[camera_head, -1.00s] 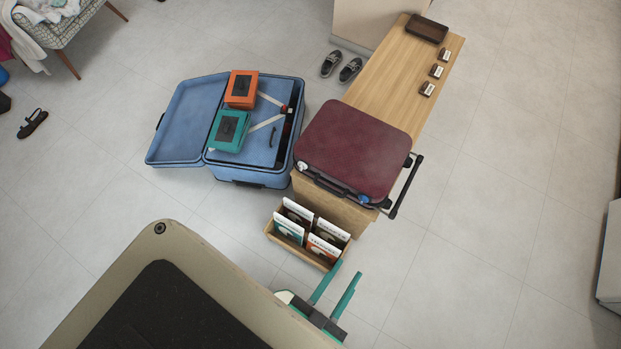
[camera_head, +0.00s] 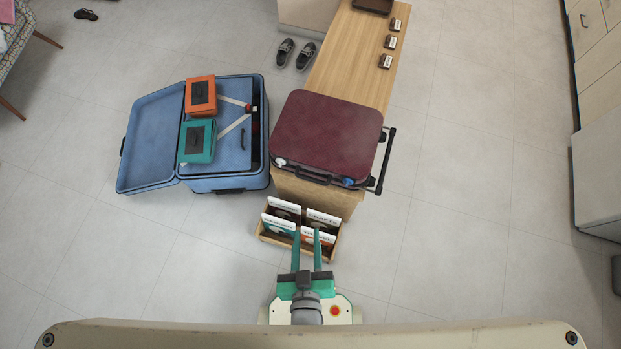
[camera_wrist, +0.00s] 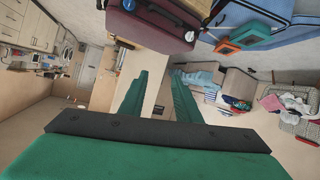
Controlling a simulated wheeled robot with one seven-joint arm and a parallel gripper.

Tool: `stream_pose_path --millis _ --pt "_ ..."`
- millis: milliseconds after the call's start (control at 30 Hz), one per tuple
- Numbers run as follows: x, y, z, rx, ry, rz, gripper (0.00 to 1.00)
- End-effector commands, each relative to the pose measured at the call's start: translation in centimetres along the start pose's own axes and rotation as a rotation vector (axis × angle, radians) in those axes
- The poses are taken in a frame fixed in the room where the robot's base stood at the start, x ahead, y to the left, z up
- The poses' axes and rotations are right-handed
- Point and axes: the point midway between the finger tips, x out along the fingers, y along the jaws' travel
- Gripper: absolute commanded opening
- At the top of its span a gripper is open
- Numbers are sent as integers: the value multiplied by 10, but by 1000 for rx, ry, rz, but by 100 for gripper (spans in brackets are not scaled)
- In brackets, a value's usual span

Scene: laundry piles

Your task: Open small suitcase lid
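The small suitcase (camera_head: 326,135) is dark red and lies flat with its lid shut on the near end of a wooden bench. Its black handle and latches, one whitish and one blue, face me, and a black pull handle sticks out on its right. It also shows in the wrist view (camera_wrist: 150,27) at the top. My gripper (camera_head: 306,232) is open and empty, its two green fingers apart. In the head view it overlaps the card box, nearer to me than the suitcase. The fingers (camera_wrist: 158,95) also show in the wrist view.
A wooden box (camera_head: 265,236) of record-like cards stands before the bench (camera_head: 345,55). A large blue suitcase (camera_head: 150,145) lies open on the left, with an orange box (camera_head: 200,96) and a teal box (camera_head: 197,141) on it. Shoes (camera_head: 295,53) lie behind. The floor at right is clear.

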Motion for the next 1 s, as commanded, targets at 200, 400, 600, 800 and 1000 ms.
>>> stream_pose_path --millis 200,400,600,800,1000 --pt "77 -16 39 -196 -174 -50 30" --pt "138 -25 60 -388 -329 -138 30" --pt "190 -27 64 -583 -475 -254 30" --pt "229 -18 52 -777 -612 -391 30" --pt "250 -1 28 -936 -727 -528 30"
